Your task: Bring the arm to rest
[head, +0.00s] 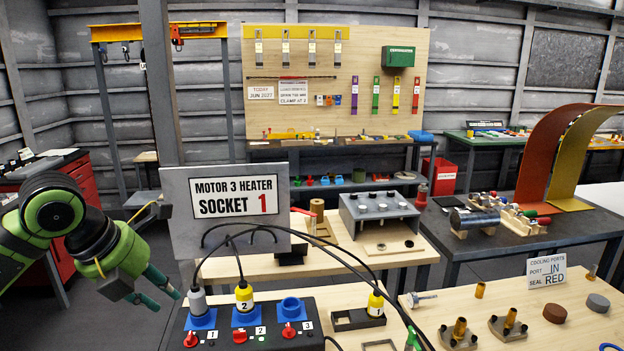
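My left arm comes in from the left edge, green and black. Its gripper (166,302) hangs in the air left of the socket box, fingers pointing down and to the right. The two fingers stand apart with nothing seen between them, and they touch nothing.
A black socket box (262,324) carries blue sockets, red knobs and plugs on black cables. A grey sign (235,212) reading "MOTOR 3 HEATER SOCKET 1" stands behind it. The wooden bench (508,283) at right holds brass fittings. Open floor lies below my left arm.

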